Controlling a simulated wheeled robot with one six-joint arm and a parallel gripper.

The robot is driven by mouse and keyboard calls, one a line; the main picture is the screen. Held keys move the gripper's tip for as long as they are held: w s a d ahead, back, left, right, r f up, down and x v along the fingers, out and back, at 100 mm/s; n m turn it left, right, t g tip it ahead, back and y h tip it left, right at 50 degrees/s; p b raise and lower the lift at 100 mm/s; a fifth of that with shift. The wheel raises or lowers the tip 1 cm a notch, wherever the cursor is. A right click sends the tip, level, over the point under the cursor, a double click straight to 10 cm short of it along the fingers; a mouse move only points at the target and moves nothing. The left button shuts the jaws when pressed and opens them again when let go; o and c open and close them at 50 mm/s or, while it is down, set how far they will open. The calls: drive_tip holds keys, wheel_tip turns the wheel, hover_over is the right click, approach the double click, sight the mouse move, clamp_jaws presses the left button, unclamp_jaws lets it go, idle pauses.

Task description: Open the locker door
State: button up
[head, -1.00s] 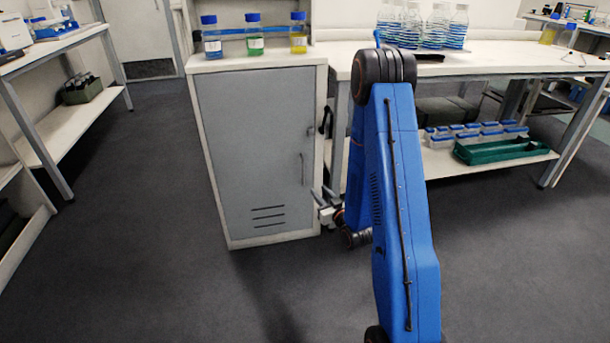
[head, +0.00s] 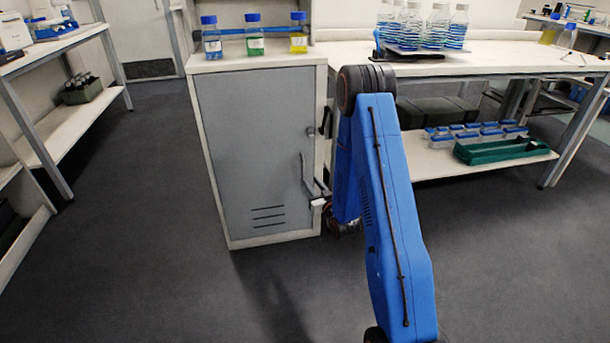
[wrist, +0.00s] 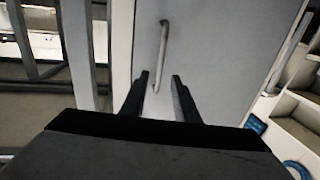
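The locker door (head: 245,150) is a grey panel with vent slots near its bottom, set in a white cabinet, and it looks shut. Its thin upright handle (head: 303,167) is on the door's right side. In the wrist view the handle (wrist: 161,50) runs down toward the space between my fingers. My gripper (head: 317,192) is at the handle's lower end. In the wrist view my gripper (wrist: 161,76) is open, with a finger on each side of the handle's lower end and gaps beside it. I cannot tell how far the fingertips are from the door.
Bottles with blue caps and a yellow-filled one (head: 298,38) stand on the cabinet top. A white bench (head: 500,62) with glassware is to the right, with a green tray (head: 505,151) on its lower shelf. The floor (head: 150,200) left of the cabinet is clear.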

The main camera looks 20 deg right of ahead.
drive_tip(key=w, duration=0.8)
drive_tip(key=shift+a, duration=0.15)
drive_tip(key=shift+c, duration=0.3)
clamp_jaws()
